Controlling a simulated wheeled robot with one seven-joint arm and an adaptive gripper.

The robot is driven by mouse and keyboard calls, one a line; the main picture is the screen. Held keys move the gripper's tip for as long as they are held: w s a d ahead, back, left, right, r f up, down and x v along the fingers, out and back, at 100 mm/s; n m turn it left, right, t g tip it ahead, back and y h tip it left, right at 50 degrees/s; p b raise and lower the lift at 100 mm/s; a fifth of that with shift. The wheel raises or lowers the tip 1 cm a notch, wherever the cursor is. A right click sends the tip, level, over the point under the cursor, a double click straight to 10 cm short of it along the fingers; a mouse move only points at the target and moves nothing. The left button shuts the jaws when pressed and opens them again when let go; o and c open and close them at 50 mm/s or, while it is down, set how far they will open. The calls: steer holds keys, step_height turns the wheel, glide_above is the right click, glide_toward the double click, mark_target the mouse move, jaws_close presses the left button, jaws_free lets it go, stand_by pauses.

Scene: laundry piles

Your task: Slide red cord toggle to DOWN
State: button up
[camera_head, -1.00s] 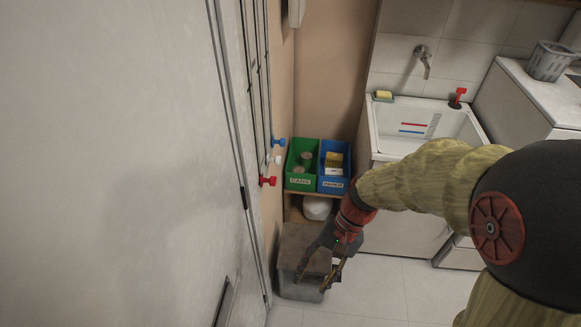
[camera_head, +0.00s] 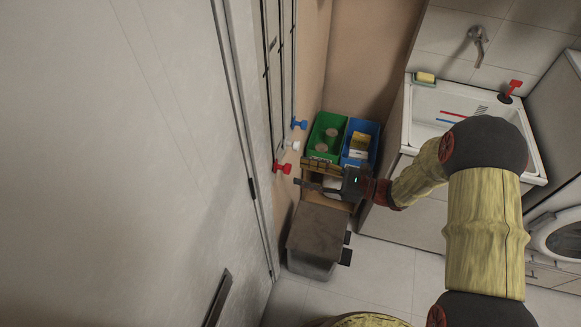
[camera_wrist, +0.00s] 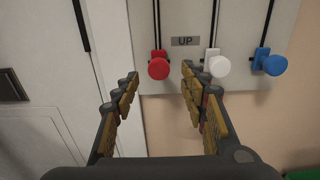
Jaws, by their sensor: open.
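The red cord toggle (camera_head: 281,167) sits on a vertical cord on the wall panel at the left. In the wrist view the red toggle (camera_wrist: 158,66) is ahead, between and beyond the fingertips, beside a grey label reading UP (camera_wrist: 185,41). My gripper (camera_head: 300,173) is open and empty, pointing left at the panel, close to the red toggle's height in the picture. The wrist view shows the open fingers of my gripper (camera_wrist: 160,82) apart from the toggle. No DOWN label shows.
A white toggle (camera_wrist: 217,65) and a blue toggle (camera_wrist: 272,63) hang right of the red one. A green bin (camera_head: 326,134) and a blue bin (camera_head: 361,143) stand behind my gripper. A lidded grey box (camera_head: 318,237) is below. The sink (camera_head: 408,125) is right.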

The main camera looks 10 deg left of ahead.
mark_target(288, 170)
steer(key=a, duration=0.5)
steer(key=shift+w+a+b, duration=0.15)
steer(key=shift+a+b, duration=0.2)
steer(key=shift+b, duration=0.05)
steer(key=shift+c, duration=1.3)
steer(key=c, duration=0.7)
steer(key=shift+f, duration=0.1)
jaws_close()
